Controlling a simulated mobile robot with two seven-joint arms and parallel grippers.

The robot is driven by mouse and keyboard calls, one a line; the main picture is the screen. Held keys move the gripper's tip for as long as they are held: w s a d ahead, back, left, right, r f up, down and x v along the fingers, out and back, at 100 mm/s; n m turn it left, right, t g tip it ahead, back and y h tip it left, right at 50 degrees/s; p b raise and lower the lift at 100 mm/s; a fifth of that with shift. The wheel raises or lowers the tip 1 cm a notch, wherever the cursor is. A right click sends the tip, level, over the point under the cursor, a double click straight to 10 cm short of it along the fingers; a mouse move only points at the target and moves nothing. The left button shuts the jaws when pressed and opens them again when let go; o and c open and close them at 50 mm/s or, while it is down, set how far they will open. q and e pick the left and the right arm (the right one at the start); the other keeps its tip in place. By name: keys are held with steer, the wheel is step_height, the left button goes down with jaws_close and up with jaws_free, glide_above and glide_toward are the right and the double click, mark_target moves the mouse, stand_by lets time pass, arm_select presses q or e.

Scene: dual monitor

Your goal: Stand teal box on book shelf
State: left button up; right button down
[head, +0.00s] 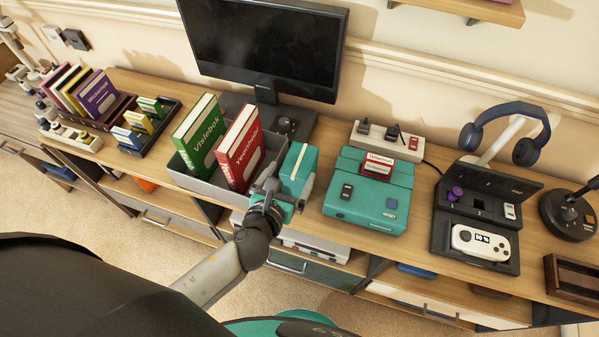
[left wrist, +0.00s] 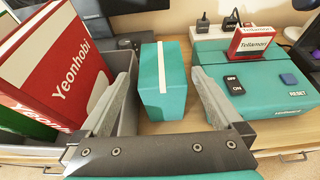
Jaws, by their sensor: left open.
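The teal box (head: 300,163), with a pale stripe across its top, stands upright on the desk between the grey book holder and the teal console. In the left wrist view the box (left wrist: 163,95) shows centrally, with one finger towards each side and gaps visible. My left gripper (head: 290,180) is open and empty, close in front of the box. The grey book holder (head: 196,180) holds a green book (head: 200,131) and a red book (head: 239,147), both leaning. Which holder is the book shelf, I cannot tell. My right gripper is not in view.
The teal console (head: 366,208), bearing a red cartridge, stands close right of the box. A monitor (head: 265,45) is behind. A wooden rack of books (head: 119,109) is at far left. A black dock (head: 445,235) and headphones (head: 505,130) are at right.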

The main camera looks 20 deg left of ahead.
mark_target(297, 164)
arm_select(q)
steer(key=x, duration=0.4)
steer(key=shift+w+f+b, duration=0.1)
steer(key=shift+w+b, duration=0.05)
steer(key=shift+b, duration=0.15)
steer(key=shift+b+x, duration=0.7)
steer(key=shift+x, duration=1.95)
steer(key=shift+d, duration=0.1)
steer(key=c, duration=1.3)
steer(key=shift+c, duration=1)
steer(key=shift+r, duration=0.25)
